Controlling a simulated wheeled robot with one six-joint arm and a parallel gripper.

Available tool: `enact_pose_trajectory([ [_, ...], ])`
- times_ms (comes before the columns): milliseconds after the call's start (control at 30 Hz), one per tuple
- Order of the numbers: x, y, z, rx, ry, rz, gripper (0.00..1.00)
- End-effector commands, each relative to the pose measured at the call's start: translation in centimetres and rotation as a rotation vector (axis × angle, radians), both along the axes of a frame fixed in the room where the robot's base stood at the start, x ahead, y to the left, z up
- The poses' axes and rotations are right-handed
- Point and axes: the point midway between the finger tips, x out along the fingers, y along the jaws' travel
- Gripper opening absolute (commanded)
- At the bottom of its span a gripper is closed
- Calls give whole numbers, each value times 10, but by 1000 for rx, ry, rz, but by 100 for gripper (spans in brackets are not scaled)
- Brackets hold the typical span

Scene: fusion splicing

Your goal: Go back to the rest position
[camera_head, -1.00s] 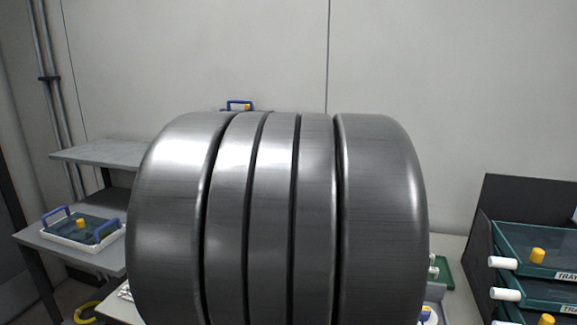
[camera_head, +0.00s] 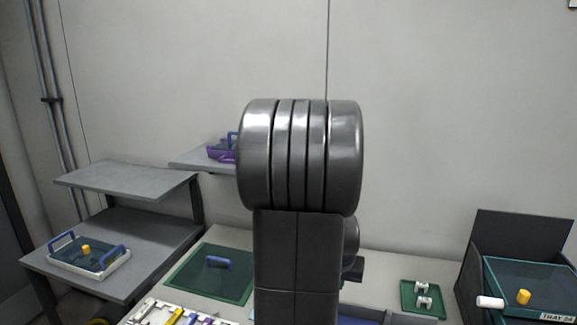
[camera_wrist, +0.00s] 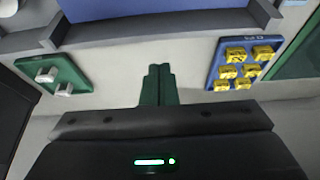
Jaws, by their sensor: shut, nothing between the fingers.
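My gripper (camera_wrist: 157,84) shows in the wrist view as two dark green fingers pressed together, with nothing between them. It hangs above a pale bench top and touches no tray that I can see. In the head view my own arm fills the middle of the picture and hides the bench behind it. The gripper's fingers cannot be made out there.
A green tray with white pieces (camera_head: 423,310) is right of my arm. A blue tray with yellow pieces (camera_wrist: 213,82) shows in the wrist view. A green panel (camera_head: 190,285) lies left. A dark rack (camera_head: 468,270) stands right, a white tray (camera_head: 75,264) far left.

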Motion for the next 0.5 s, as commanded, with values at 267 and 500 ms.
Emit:
enact_pose_trajectory([
  [267, 9, -3, 2, 30, 108, -1, 0],
  [500, 16, -5, -3, 54, 187, -1, 0],
])
